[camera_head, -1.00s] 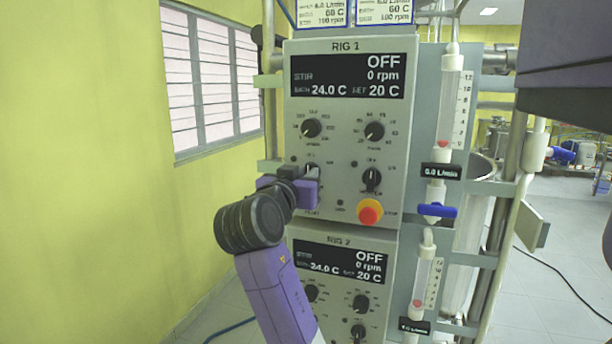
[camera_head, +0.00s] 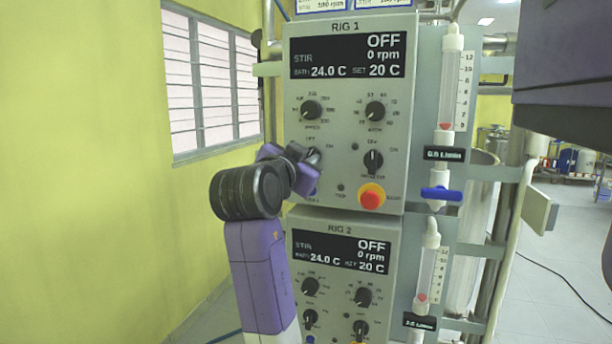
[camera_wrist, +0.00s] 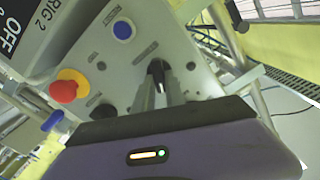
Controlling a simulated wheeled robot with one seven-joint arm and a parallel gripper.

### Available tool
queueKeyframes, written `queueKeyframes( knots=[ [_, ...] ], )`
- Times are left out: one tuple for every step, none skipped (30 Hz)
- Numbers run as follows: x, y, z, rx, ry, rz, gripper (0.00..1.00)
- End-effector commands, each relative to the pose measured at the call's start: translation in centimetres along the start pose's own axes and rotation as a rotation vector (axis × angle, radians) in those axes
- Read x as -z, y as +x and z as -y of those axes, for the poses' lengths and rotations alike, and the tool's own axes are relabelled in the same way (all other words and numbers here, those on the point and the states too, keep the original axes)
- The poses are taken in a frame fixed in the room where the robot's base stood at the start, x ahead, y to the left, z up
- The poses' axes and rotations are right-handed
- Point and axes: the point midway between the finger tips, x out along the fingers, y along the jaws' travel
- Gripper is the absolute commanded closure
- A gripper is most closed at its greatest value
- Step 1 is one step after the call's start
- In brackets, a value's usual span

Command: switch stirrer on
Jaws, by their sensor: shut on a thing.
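The RIG 1 panel (camera_head: 345,185) faces me, and its display (camera_head: 347,55) reads STIR OFF and 0 rpm. My gripper (camera_head: 309,166) is at the lower left knob (camera_head: 313,154) of this panel, shut on it, and appears tilted. It covers much of the knob and its label. In the wrist view, the fingers of my gripper (camera_wrist: 163,92) are around the dark knob (camera_wrist: 157,70), with a pale pointer mark at its top.
A dark knob (camera_head: 373,161) and a red and yellow stop button (camera_head: 371,197) sit right of my gripper. Two more knobs are above. The RIG 2 panel (camera_head: 340,293) is below. A flow meter with a blue valve (camera_head: 441,194) stands at the right. The left side is free.

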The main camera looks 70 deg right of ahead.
Motion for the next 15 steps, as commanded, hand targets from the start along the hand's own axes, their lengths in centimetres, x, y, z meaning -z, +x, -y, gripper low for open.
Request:
queueKeyframes(
  knots=[
    [-0.56,-0.10,-0.24,0.002,0.048,-0.001,1.00],
    [-0.58,-0.09,-0.29,0.001,0.076,0.000,1.00],
    [-0.56,-0.11,-0.28,0.002,0.115,0.000,1.00],
    [-0.55,-0.09,-0.33,0.001,0.142,0.000,1.00],
    [-0.55,-0.09,-0.34,0.001,0.170,0.000,1.00],
    [-0.50,-0.11,-0.31,0.002,0.207,-0.001,1.00],
    [-0.50,-0.08,-0.37,0.001,0.234,-0.001,1.00],
    [-0.49,-0.09,-0.35,0.001,0.259,0.000,1.00],
    [-0.47,-0.10,-0.34,0.002,0.293,0.000,1.00],
    [-0.49,-0.07,-0.39,0.000,0.318,0.001,1.00],
    [-0.47,-0.06,-0.39,0.000,0.340,0.001,1.00],
    [-0.44,-0.08,-0.36,0.001,0.371,0.001,1.00],
    [-0.45,-0.07,-0.39,0.000,0.392,0.001,1.00],
    [-0.42,-0.05,-0.41,-0.001,0.413,0.000,1.00],
    [-0.36,-0.05,-0.40,-0.001,0.438,0.000,1.00]
  ],
)
